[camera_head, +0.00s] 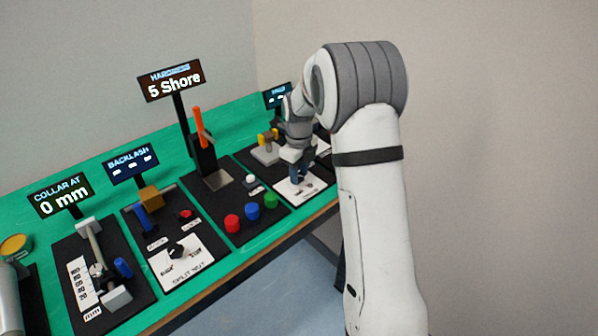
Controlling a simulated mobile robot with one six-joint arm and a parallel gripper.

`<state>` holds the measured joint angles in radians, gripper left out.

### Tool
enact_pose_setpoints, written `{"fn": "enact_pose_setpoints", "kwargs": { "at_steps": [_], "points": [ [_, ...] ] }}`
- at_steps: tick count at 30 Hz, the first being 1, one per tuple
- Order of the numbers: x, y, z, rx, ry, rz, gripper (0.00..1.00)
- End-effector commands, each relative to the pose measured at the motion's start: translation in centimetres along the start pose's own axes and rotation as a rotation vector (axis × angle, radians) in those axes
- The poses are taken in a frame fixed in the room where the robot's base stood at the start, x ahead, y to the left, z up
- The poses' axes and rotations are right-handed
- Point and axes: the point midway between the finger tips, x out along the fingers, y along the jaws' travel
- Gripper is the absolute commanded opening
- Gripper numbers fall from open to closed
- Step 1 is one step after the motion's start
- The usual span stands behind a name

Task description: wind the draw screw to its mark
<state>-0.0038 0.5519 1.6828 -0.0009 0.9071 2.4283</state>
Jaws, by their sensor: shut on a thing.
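My gripper (296,172) is at the far right station of the bench, pointing down over a small white panel (290,190) with dark markings. It is shut on a small control at that panel, which its fingers mostly hide. I take this for the draw screw's control, but no readable label confirms it. A small display (277,97) stands behind this station, partly covered by my arm, and its text is too small to read. The mark cannot be made out.
Left of the gripper are red, blue and green buttons (251,211) and a post with an orange lever (198,120) under a "5 Shore" display (174,81). My arm blocks the bench's right end.

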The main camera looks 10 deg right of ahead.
Motion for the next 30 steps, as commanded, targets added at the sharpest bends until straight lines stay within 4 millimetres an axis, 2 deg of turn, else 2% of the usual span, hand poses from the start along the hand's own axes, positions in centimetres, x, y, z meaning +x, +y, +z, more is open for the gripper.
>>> {"fn": "enact_pose_setpoints", "kwargs": {
  "at_steps": [11,12,19,26,30],
  "points": [
    [-0.2,-0.13,0.09,0.007,-0.005,-0.003,0.1],
    [-0.2,-0.13,0.09,0.007,-0.005,-0.003,0.34],
    [-0.1,-0.06,0.04,0.005,-0.003,-0.001,0.53],
    [-0.06,-0.02,0.02,0.005,-0.001,0.0,0.54],
    [-1.01,-0.05,0.06,0.005,-0.003,-0.001,0.54]
  ]
}}
